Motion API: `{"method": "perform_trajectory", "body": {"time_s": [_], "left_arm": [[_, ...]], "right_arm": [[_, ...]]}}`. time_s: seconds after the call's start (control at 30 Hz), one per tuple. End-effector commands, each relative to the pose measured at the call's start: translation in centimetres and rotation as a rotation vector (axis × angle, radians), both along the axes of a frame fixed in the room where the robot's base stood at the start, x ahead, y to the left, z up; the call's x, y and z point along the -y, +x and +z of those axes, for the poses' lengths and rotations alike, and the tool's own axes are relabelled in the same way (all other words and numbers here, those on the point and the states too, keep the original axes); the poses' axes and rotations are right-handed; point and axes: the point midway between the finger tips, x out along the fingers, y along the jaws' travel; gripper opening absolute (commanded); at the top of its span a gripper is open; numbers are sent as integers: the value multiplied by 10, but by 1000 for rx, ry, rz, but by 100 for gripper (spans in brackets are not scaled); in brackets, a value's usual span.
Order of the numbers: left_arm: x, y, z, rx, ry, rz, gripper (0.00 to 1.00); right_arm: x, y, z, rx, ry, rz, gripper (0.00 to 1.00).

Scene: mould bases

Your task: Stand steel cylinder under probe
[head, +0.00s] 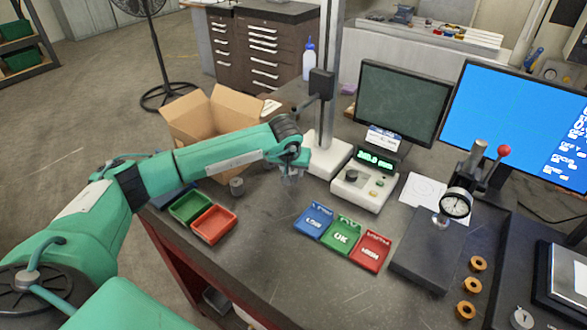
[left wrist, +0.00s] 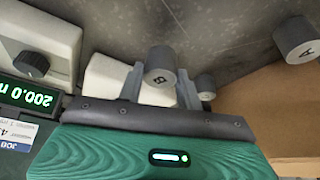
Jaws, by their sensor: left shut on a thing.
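My left gripper (head: 290,174) is shut on a steel cylinder, just left of the height gauge's white base (head: 329,156). In the left wrist view the held cylinder (left wrist: 160,66) is marked B and sits between the two fingers (left wrist: 160,88). A second cylinder (left wrist: 296,38), marked A, stands apart at the right, and another (left wrist: 205,85) shows partly behind a finger. In the head view a grey cylinder (head: 236,186) stands on the table, left of my gripper. The gauge's dark carriage (head: 321,83) is on the column, with its probe arm above my gripper. My right gripper is not in view.
An open cardboard box (head: 204,124) stands behind my left forearm. Green (head: 190,207) and red (head: 212,224) trays lie front left. Blue, green and red labelled bins (head: 341,236) lie at the middle front. The gauge's readout (head: 375,160) and a dial-gauge stand (head: 425,262) are to the right.

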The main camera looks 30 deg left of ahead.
Motion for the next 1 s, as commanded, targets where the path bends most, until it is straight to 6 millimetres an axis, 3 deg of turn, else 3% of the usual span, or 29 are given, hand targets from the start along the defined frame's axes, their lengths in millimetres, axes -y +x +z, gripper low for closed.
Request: {"method": "perform_trajectory", "body": {"time_s": [0.27, 0.53, 0.93, 0.97, 1.0], "left_arm": [[-4, 16, -1, 0, -1, 0, 1], [-3, 16, -29, -2, -2, 1, 1], [-4, 16, -39, 2, 1, 0, 1], [-4, 16, -38, 0, 0, 0, 39], [-4, 16, -38, 0, 0, 0, 47]], "right_arm": [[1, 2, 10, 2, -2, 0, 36], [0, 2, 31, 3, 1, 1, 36], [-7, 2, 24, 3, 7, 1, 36], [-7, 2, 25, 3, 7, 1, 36], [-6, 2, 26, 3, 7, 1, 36]]}}
